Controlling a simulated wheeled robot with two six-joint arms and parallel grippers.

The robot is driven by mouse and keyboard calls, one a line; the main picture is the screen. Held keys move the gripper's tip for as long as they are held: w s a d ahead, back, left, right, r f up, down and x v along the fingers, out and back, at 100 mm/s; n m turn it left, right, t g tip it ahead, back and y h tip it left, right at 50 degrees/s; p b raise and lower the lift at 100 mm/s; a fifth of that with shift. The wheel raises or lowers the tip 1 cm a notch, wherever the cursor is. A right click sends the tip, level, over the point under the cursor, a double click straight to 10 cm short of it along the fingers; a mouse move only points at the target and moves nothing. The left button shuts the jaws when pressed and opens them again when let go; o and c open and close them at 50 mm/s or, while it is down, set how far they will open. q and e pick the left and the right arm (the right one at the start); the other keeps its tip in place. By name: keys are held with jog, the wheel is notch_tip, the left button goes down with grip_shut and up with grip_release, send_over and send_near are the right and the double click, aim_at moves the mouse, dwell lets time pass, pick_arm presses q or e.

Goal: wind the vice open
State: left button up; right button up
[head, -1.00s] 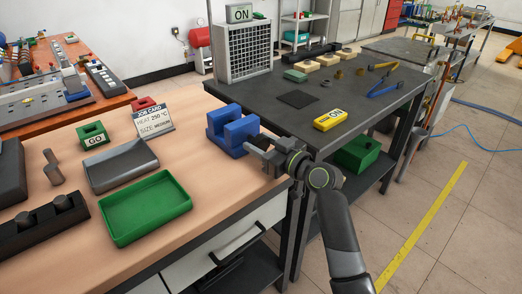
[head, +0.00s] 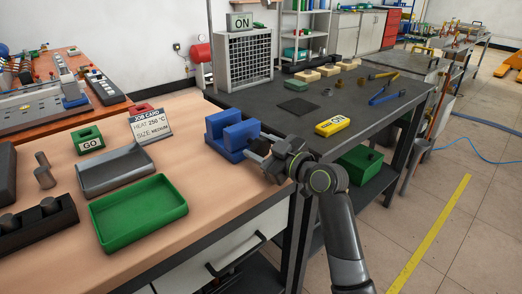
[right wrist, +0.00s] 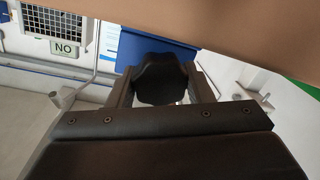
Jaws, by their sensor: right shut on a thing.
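The blue vice (head: 237,137) stands at the right edge of the wooden bench. My right gripper (head: 272,162) is at the vice's right-hand end, with its arm reaching in from the lower right. In the right wrist view a dark, rounded knob (right wrist: 160,82) sits between the two fingers, which are shut on it. The blue vice body (right wrist: 140,46) shows just behind the knob there. In the head view the gripper hides the knob. I cannot tell how wide the jaw gap is. My left gripper is not in view.
A green tray (head: 138,235), a grey tray (head: 112,184), a job card (head: 150,124) and a green GO block (head: 90,140) are on the wooden bench. The dark bench (head: 290,125) behind holds a yellow ON block (head: 333,126) and pliers.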

dwell(0.5)
jog(key=o, duration=1)
jog(key=shift+s+d, duration=0.1)
jog(key=v, duration=1.7)
jog(key=shift+s+d, duration=0.1)
